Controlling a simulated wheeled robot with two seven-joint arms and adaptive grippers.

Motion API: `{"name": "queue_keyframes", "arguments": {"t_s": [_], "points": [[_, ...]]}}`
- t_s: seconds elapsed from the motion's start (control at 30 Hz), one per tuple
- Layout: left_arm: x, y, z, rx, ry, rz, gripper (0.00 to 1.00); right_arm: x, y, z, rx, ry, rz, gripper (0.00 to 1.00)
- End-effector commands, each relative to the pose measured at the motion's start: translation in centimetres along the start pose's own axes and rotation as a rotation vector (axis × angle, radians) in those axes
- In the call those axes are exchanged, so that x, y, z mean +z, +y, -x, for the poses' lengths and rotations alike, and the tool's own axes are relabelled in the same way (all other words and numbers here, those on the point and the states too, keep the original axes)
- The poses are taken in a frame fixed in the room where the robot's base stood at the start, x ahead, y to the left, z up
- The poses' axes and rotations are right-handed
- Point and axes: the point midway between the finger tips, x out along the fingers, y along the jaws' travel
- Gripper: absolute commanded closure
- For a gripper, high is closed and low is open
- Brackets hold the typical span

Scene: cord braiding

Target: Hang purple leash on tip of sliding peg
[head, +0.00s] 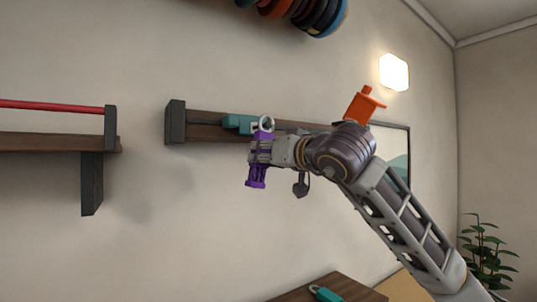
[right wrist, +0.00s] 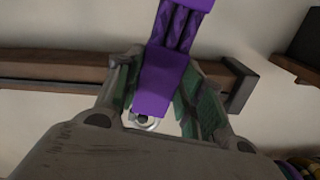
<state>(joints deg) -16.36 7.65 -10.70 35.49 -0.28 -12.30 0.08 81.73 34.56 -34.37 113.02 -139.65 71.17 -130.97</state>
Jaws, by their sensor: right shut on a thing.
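The purple leash (head: 256,183) hangs upright in my right gripper (head: 262,155), with a pale ring (head: 266,123) at its top. In the right wrist view, the purple leash (right wrist: 165,85) sits between the two green-padded fingers of my right gripper (right wrist: 160,95), which is shut on it. A teal block (head: 238,123) sits on the wall rail just left of the ring; it looks like the sliding peg's body. Its tip is not clear behind the ring and gripper. My left gripper is not in view.
A wooden rail (head: 208,127) with a dark end block (head: 175,122) runs behind my right gripper. A shelf with a red bar (head: 55,106) is at left. An orange piece (head: 362,105) rises behind my arm. A low table (head: 345,288) bears a teal ringed piece (head: 325,294).

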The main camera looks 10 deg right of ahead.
Motion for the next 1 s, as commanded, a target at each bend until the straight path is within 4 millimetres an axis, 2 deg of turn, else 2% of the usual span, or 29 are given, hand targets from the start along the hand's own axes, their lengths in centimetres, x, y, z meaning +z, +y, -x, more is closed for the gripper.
{"name": "queue_keyframes", "arguments": {"t_s": [0.43,1.0], "points": [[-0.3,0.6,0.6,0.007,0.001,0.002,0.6,0.0,0.0,-1.6,-0.001,0.0,0.001,0.89],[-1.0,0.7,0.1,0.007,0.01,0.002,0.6,0.8,0.2,-2.9,0.001,0.001,0.001,0.89]]}}
